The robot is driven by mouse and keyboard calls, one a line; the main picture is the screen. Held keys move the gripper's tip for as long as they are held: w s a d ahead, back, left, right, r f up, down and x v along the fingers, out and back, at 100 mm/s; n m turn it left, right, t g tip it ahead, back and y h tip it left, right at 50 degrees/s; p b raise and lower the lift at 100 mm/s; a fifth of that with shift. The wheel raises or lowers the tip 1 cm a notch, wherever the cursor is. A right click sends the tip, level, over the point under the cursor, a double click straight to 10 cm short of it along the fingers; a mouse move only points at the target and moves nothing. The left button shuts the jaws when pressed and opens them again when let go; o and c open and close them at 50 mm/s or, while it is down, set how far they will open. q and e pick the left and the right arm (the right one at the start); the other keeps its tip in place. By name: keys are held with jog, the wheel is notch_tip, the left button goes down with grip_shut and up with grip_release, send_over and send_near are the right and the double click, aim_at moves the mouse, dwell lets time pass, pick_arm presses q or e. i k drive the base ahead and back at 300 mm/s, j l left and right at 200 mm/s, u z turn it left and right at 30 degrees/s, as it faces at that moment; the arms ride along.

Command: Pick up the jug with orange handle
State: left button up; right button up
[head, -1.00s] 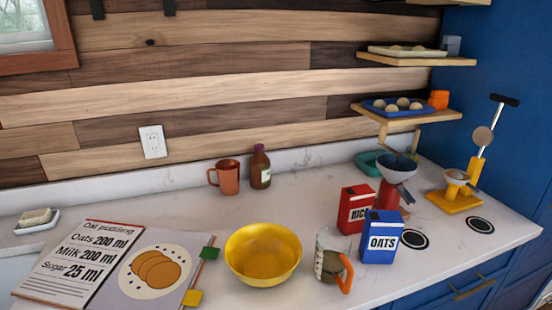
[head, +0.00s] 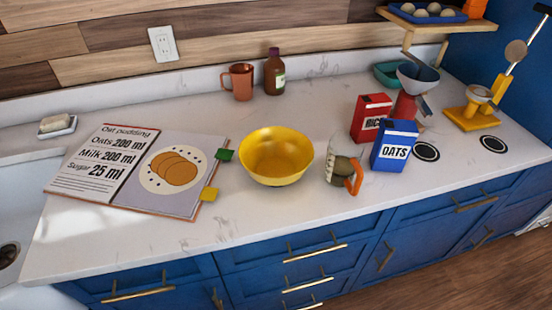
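The jug with orange handle (head: 334,168) stands on the white counter, near its front edge. It is clear, with measuring marks and something brownish showing in its lower part. Its orange handle (head: 354,178) is on the right side, facing the front right. The jug is between the yellow bowl (head: 277,156) on its left and the blue oats box (head: 393,146) on its right. Neither of my grippers shows in the head view.
A red rice box (head: 370,118) stands behind the oats box. An open recipe book (head: 97,170) lies at the left. An orange-brown mug (head: 239,82) and a brown bottle (head: 274,74) stand at the back. The counter (head: 270,218) is bare in front of the bowl.

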aim_at(346, 150)
jog(key=k+j, duration=0.15)
jog(key=j, duration=0.25)
jog(key=k+j, duration=0.2)
jog(key=j, duration=0.2)
jog(key=k+j+z, duration=0.1)
jog(key=j, duration=0.3)
jog(key=k+j, duration=0.2)
jog(key=j, duration=0.15)
